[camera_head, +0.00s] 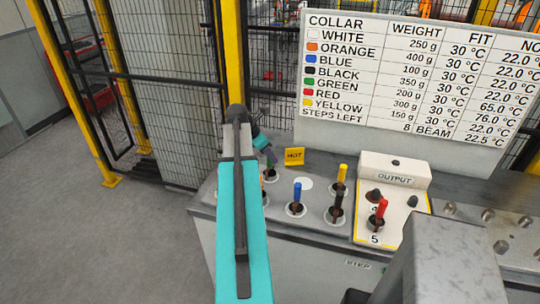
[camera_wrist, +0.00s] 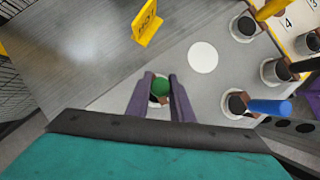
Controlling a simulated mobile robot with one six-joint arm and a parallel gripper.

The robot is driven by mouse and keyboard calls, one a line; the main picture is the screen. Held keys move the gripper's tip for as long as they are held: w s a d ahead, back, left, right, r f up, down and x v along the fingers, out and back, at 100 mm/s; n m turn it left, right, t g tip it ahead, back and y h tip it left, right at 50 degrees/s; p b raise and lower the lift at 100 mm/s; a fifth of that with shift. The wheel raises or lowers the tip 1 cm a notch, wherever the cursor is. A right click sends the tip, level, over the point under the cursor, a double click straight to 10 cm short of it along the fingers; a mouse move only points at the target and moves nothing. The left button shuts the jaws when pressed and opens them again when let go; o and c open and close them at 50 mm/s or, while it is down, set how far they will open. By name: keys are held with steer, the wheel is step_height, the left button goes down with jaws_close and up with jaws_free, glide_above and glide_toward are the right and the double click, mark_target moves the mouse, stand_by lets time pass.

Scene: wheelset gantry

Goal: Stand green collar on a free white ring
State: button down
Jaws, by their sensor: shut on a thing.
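The green collar (camera_wrist: 160,86) sits between the two purple fingers of my gripper (camera_wrist: 161,90) in the wrist view. My gripper is shut on it, with a pale ring edge and a brown part showing around it. I cannot tell whether it is clear of the bench. In the head view my gripper (camera_head: 270,157) points down at the bench's left part, and my arm partly hides what is under it. A free white ring, seen as a flat white disc (camera_head: 303,184), lies bare to the right of my gripper. It also shows in the wrist view (camera_wrist: 203,57).
A blue-topped collar (camera_head: 297,192), a yellow one (camera_head: 342,173) and a black one (camera_head: 337,201) stand in white rings close by. A red one (camera_head: 381,210) stands on the OUTPUT panel (camera_head: 395,170). A yellow HOT sign (camera_head: 294,156) stands behind the white disc.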

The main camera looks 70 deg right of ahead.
steer(key=c, duration=1.5)
jaws_free()
steer(key=shift+a+r, duration=0.1)
steer(key=shift+b+v, duration=1.65)
steer(key=shift+v, duration=5.15)
